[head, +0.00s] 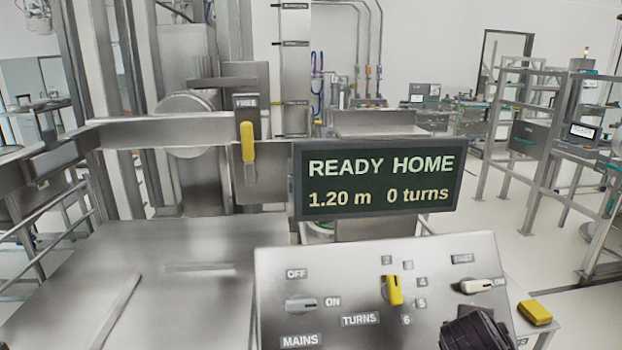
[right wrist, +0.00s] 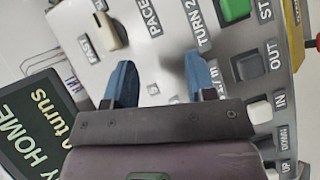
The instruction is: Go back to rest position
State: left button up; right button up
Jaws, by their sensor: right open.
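My right gripper (right wrist: 160,80) is open, its two blue fingertips apart with nothing between them. It is over the control panel, whose grey face (right wrist: 160,30) shows behind the fingers. In the head view the dark body of my right wrist covers the panel's lower right corner; its fingertips are hidden there. The sloped control panel (head: 345,275) carries a MAINS knob (head: 301,304) pointing towards ON, a yellow TURNS knob (head: 393,290) and a white knob (head: 480,286). The display (head: 377,181) reads READY HOME, 1.20 m, 0 turns. My left gripper is not in view.
A yellow lever (head: 248,142) under a FREE label hangs on a steel post left of the display. A steel rail (head: 165,131) runs across the left. A yellow block (head: 535,312) sits right of the panel. A green button (right wrist: 235,8) is near the wrist.

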jog(key=s+a+f+m+g+y, duration=0.15)
jog(key=s+f+m, duration=0.25)
jog(key=s, duration=0.4)
jog(key=s+a+f+m+g+y, duration=0.15)
jog(key=s+f+m, duration=0.3)
jog(key=s, duration=0.45)
jog(key=s+f+m+g+y, duration=0.1)
jog(key=s+f+m+y, duration=0.25)
jog(key=s, duration=0.45)
jog(key=w+f+t+b, duration=0.1)
jog(key=w+f+t, duration=0.2)
jog(key=f, duration=0.3)
jog(key=w+f+t+b, duration=0.1)
jog(key=w+f+t, duration=0.3)
jog(key=f, duration=0.3)
jog(key=shift+w+f+t, duration=0.3)
jog(key=shift+t, duration=0.2)
